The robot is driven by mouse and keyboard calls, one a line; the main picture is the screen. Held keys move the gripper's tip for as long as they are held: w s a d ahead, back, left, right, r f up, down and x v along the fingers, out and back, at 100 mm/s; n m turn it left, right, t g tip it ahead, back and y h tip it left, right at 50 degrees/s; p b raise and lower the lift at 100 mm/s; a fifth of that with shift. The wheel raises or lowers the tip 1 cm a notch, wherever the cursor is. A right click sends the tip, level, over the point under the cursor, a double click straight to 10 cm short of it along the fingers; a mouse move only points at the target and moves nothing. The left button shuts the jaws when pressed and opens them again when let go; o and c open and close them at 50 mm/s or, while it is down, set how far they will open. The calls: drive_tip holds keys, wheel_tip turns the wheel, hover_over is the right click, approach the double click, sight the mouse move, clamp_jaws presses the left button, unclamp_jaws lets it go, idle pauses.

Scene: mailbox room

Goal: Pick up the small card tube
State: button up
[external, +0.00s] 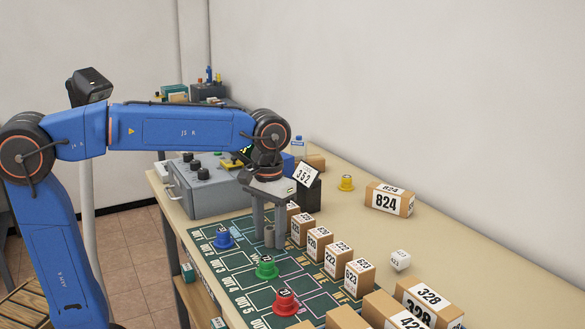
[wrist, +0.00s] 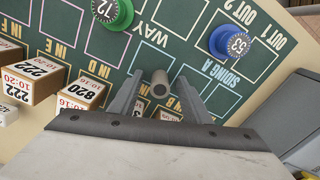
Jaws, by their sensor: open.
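The small card tube (wrist: 160,84) is a brown-grey hollow cylinder on the green mat, seen nearly end-on between my fingers in the wrist view. In the external view the tube (external: 269,237) stands upright between the finger ends. My gripper (external: 268,240) points down over the mat with its jaws open. In the wrist view its fingers (wrist: 160,97) stand on either side of the tube, with visible gaps. Whether the tube is fully between the fingertips in depth is hard to tell.
A blue piece (external: 223,238), a green piece (external: 266,270) and a red piece (external: 286,303) stand on the mat (external: 222,272). Numbered boxes (external: 338,260) line its right side. A grey control box (external: 205,186) stands behind, left.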

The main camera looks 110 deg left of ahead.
clamp_jaws()
